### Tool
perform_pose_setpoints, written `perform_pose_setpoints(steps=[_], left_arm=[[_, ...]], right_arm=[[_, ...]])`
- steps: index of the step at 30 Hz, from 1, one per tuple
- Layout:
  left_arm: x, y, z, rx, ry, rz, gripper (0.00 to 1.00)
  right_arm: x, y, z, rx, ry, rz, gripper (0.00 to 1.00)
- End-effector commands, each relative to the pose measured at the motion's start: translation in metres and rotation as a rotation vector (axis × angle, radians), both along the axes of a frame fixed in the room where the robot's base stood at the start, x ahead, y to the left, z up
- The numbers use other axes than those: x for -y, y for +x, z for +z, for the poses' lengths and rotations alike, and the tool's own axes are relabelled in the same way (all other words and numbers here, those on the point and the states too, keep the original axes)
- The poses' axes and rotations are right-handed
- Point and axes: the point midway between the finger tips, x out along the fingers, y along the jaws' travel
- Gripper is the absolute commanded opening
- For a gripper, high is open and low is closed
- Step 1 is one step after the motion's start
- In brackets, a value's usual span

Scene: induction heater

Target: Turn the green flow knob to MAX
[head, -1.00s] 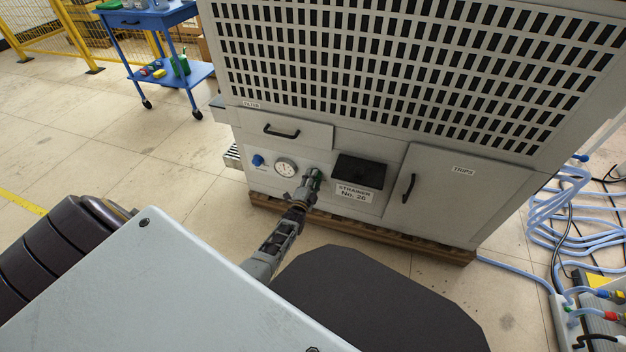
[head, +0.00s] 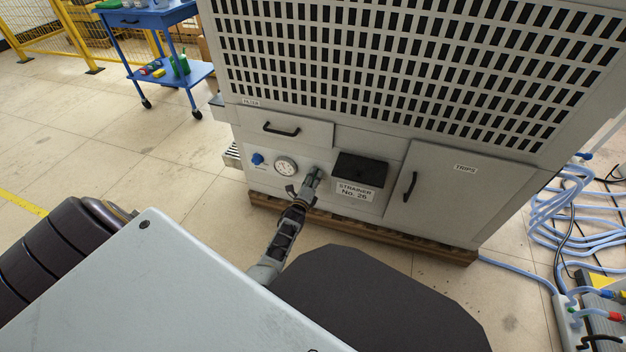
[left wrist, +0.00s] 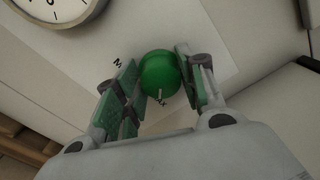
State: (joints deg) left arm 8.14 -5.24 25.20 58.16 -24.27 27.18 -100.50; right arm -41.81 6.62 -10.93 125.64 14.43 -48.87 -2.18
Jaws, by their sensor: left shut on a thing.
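The green flow knob (left wrist: 158,72) is round, on the pale front panel of the heater cabinet. In the left wrist view it sits between the two fingers of my left gripper (left wrist: 157,84), which is shut on it. A short white mark shows on the knob's lower edge, near a dark letter. Another letter, like an M, shows at the knob's upper left; the rest of the lettering is hidden or too small to read. In the head view my left gripper (head: 311,182) is at the panel, with the knob mostly hidden by the fingers. My right gripper is not in view.
A round gauge (head: 286,166) and a blue knob (head: 257,158) are left of the gripper. A black strainer box (head: 361,170) with its label is close on the right. A drawer handle (head: 281,131) is above.

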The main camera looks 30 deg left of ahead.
Motion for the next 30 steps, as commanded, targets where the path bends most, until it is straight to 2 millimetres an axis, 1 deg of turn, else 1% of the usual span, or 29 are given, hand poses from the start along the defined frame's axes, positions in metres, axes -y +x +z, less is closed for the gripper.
perform_pose_setpoints(steps=[14, 15, 19, 20, 30], left_arm=[[0.0001, -0.0003, -0.0006, -0.008, 0.022, 0.000, 0.16], [0.0001, -0.0003, -0.0004, -0.008, 0.022, 0.000, 0.42], [0.0001, -0.0002, -0.0004, -0.006, 0.021, 0.000, 0.59], [0.0001, -0.0002, -0.0004, -0.006, 0.021, 0.000, 0.62], [0.0000, 0.0000, 0.0003, -0.005, 0.020, 0.000, 0.62]], right_arm=[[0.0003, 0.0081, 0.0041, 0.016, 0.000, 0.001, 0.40], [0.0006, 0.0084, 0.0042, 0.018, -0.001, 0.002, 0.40], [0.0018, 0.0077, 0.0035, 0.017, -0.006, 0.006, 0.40], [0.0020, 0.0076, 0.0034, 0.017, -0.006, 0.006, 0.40], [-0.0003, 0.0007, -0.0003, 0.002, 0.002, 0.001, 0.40]])
